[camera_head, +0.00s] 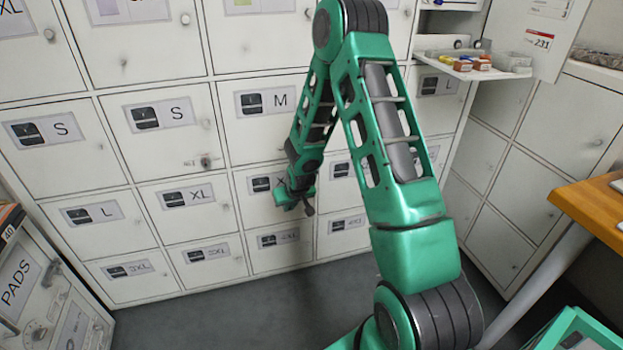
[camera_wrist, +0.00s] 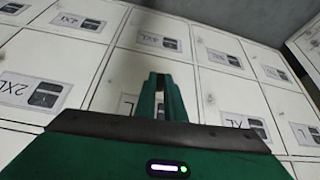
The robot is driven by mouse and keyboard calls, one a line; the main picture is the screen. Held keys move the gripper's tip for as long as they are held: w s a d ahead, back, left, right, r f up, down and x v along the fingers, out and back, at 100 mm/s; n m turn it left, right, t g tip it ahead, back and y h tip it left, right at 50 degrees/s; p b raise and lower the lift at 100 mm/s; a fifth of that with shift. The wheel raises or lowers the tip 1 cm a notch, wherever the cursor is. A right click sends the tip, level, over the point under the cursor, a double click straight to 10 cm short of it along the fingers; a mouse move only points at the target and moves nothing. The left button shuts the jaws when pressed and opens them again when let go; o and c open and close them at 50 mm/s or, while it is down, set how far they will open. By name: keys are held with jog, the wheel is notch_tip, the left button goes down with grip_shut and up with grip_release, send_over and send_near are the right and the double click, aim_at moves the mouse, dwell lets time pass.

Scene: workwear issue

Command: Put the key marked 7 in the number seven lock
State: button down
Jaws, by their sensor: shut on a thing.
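My gripper (camera_head: 300,197) hangs low in front of the white locker doors in the head view. Its green fingers also show in the wrist view (camera_wrist: 162,98), close together and pointing at the doors. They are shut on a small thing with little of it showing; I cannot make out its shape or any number. A small dark bit shows at the fingertips in the head view. A lock (camera_head: 205,162) with a dark round front sits on the second S door, left of my arm. I cannot read a 7 on any lock.
White lockers (camera_head: 160,118) with size labels fill the back wall. A shelf (camera_head: 470,72) at upper right holds small coloured items and a clear box. A PADS cabinet (camera_head: 40,300) stands at left, a wooden table (camera_head: 590,205) at right. The grey floor (camera_head: 240,315) is clear.

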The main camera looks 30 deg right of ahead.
jog(key=s+d+r+m+t+h, duration=0.1)
jog(key=d+r+t+h, duration=0.3)
jog(key=d+r+t, duration=0.6)
jog(key=w+d+t, duration=0.1)
jog(key=w, duration=0.7)
jog(key=shift+d, duration=0.2)
dwell(1.0)
jog(key=shift+x, duration=1.1)
dwell(3.9)
